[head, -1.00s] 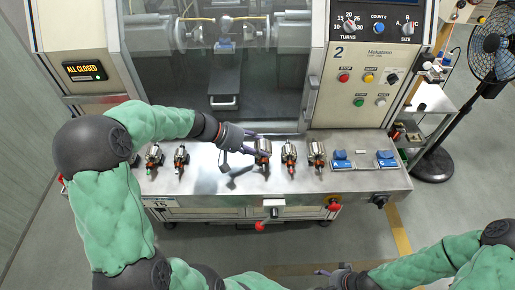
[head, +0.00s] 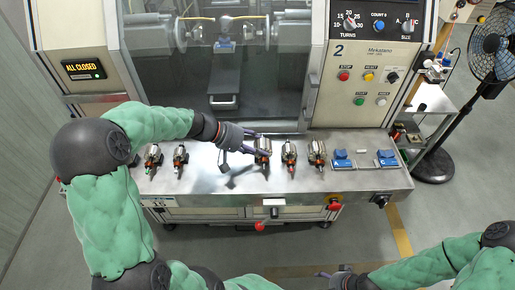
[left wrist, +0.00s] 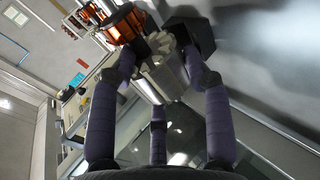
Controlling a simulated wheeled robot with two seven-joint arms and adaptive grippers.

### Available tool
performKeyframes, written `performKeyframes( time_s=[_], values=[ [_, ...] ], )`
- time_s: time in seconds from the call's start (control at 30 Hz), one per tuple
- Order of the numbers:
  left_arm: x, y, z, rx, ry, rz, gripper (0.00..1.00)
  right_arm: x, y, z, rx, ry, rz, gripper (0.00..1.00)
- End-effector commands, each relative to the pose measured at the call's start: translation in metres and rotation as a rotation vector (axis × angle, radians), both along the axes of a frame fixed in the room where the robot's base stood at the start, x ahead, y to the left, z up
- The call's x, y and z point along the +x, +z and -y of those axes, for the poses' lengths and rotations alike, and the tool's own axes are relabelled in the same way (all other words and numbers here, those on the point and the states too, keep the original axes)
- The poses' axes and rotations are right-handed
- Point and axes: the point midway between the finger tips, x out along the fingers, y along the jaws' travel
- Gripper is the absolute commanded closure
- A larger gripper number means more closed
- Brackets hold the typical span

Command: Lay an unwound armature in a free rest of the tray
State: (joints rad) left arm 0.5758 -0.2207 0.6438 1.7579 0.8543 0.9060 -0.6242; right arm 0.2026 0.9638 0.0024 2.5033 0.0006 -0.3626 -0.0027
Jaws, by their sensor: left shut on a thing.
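My left gripper (head: 256,143) is over the steel ledge and shut on an unwound armature (head: 263,146). In the left wrist view this armature is a grey slotted core (left wrist: 160,78) between my purple fingers (left wrist: 160,95). Its lower end is hard to make out in the head view, so I cannot tell whether it touches a rest. A copper-wound armature (left wrist: 122,22) shows just beyond it in the left wrist view. Other armatures stand to the right (head: 289,152) (head: 317,151) and left (head: 153,158) (head: 180,157). My right gripper (head: 334,273) is low in the head view, its fingers unclear.
Two blue holders (head: 341,158) (head: 386,158) sit on the right of the steel ledge (head: 215,184). The winding machine's window (head: 265,85) rises behind it. A fan (head: 490,50) stands at the right.

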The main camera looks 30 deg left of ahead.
Motion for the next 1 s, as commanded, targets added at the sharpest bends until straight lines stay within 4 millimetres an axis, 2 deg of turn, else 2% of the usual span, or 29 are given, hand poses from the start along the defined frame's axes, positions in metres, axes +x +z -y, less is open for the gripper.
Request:
performKeyframes(
  time_s=[0.03, 0.27, 0.3, 0.4, 1.0],
  values=[
    [-0.0094, -0.027, 0.004, 0.002, -0.006, -0.046, 1.0, 0.0, -0.0032, 0.0, 0.0, 0.0, 0.0, 0.24],
    [-0.0094, -0.0269, 0.0039, 0.003, -0.006, -0.045, 1.0, 0.0, -0.0031, 0.0, 0.0, 0.0, 0.0, 0.24],
    [-0.0094, -0.0269, 0.0039, 0.003, -0.006, -0.045, 0.48, 0.0, -0.0031, 0.0, 0.0, 0.0, 0.0, 0.24],
    [-0.0095, -0.027, 0.004, 0.003, -0.006, -0.045, 0.24, 0.0, -0.0031, 0.0, 0.0, 0.0, 0.0, 0.24],
    [-0.01, -0.0223, 0.0028, 0.004, -0.008, -0.041, 0.24, 0.0, -0.0017, 0.0, 0.0, 0.0, 0.0, 0.24]
  ],
)
